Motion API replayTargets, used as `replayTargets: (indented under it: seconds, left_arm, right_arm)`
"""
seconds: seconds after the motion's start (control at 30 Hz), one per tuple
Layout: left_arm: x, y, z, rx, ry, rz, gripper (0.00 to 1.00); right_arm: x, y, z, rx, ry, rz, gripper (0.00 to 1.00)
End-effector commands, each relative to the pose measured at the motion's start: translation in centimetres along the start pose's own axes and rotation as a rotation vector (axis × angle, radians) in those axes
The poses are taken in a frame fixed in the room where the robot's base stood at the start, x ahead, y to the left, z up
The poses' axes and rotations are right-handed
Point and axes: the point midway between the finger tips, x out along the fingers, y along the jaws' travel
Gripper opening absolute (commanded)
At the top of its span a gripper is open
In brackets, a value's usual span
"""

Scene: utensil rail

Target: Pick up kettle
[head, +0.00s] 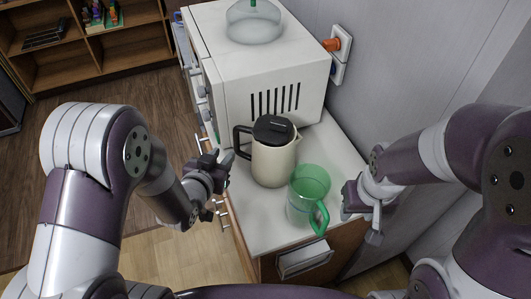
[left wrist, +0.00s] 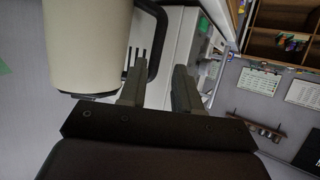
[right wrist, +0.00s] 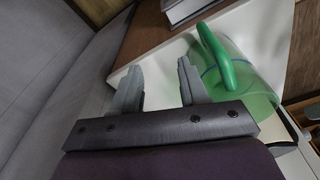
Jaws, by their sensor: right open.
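The cream kettle (head: 272,163) with a black lid and black handle stands upright on the white counter, in front of the white oven. Its body fills the upper left of the left wrist view (left wrist: 88,45). My left gripper (head: 223,163) is open just left of the kettle, near its handle (head: 238,140). In the left wrist view the handle (left wrist: 157,45) shows beyond and between the spread fingers; contact cannot be told. My right gripper (head: 362,219) is open and empty, to the right of the green pitcher.
A translucent green pitcher (head: 309,190) stands right of the kettle near the counter's front; its handle (right wrist: 213,52) is near my right gripper. The white oven (head: 262,75) bears a glass dome (head: 254,22). An orange plug (head: 332,45) sits in the wall. Counter (head: 258,222) is bare in front.

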Motion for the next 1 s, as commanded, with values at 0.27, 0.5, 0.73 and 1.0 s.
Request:
replayTargets:
  seconds: [0.27,0.5,0.73,1.0]
  left_arm:
    - [4.3,0.0,-0.2,0.0,-0.002,0.0,0.33]
    - [8.4,-0.1,-0.5,0.0,-0.003,0.001,0.33]
    - [8.9,-0.1,-0.5,0.0,-0.002,0.0,0.33]
    - [8.9,-0.1,-0.5,0.0,-0.002,0.0,0.0]
  right_arm:
    - [-0.4,0.0,-0.1,0.0,0.0,0.0,0.44]
    - [-1.0,0.0,-0.1,0.0,0.0,0.0,0.44]
    - [-1.0,0.0,-0.1,0.0,0.0,0.0,0.44]
    - [-1.0,0.0,-0.1,0.0,0.0,0.0,0.44]
